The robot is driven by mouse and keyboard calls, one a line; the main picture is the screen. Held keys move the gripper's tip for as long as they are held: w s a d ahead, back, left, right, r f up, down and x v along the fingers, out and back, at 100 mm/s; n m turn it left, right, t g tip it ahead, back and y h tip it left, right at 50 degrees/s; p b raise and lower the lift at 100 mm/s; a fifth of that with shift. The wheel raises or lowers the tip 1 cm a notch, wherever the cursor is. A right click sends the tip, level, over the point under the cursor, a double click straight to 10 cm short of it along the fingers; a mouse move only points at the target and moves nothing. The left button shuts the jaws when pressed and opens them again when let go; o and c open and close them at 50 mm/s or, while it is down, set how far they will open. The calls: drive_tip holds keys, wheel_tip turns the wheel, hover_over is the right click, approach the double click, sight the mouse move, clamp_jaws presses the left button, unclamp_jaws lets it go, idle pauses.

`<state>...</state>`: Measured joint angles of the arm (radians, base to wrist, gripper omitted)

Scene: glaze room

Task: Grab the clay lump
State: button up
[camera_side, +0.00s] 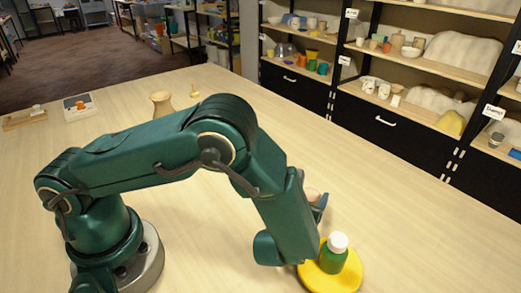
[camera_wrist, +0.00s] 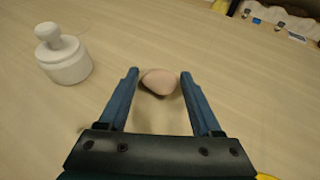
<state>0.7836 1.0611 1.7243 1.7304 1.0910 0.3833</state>
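In the wrist view the clay lump (camera_wrist: 160,82) is a small, rounded, pinkish-beige piece between the tips of my gripper (camera_wrist: 159,74). The two blue fingers are spread, with a gap visible on each side of the lump, a little wider on the right. In the side view the clay lump (camera_side: 312,194) shows only in part, beside the dark blue finger of my gripper (camera_side: 320,206). My arm hides most of the gripper there. Whether the lump rests on the table is hard to tell.
A green bottle with a white cap (camera_side: 333,253) stands on a yellow plate (camera_side: 346,281) close to my gripper. A white knobbed object (camera_wrist: 64,57) stands left of the fingers in the wrist view. A tan vase (camera_side: 162,104) and a small scale (camera_side: 79,107) are farther back. Shelves line the right.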

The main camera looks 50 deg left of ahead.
clamp_jaws()
drive_tip(key=shift+r, duration=0.2)
